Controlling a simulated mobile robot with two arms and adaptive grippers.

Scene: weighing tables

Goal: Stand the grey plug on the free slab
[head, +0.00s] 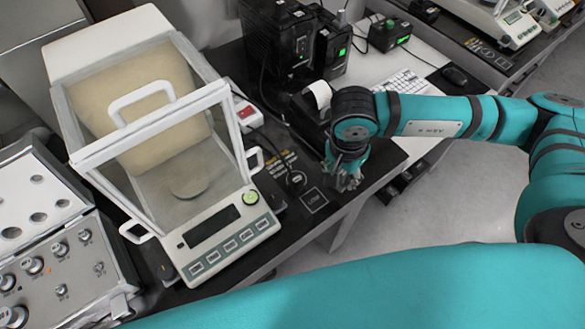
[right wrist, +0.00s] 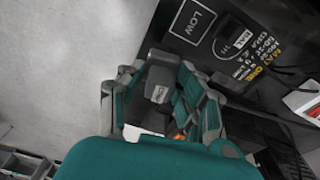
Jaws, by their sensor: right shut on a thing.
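My right gripper (head: 348,181) is shut on the grey plug (right wrist: 161,72). In the right wrist view the plug is a dark grey block with a small pale label, between the fingers. In the head view the fingers mostly hide it. The gripper is just right of a bare outlined square marked LOW (head: 313,199), by the black table's right edge. The LOW square also shows in the right wrist view (right wrist: 192,22). A dark round-topped piece (head: 296,180) stands just behind that square, with a label on top in the right wrist view (right wrist: 237,41). My left gripper is not in view.
A glass-cased balance (head: 215,235) stands left of the squares. A white-and-red box (head: 247,115) and a small printer (head: 318,98) are behind. Black power units (head: 280,45) stand at the back. Floor lies right of the table edge.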

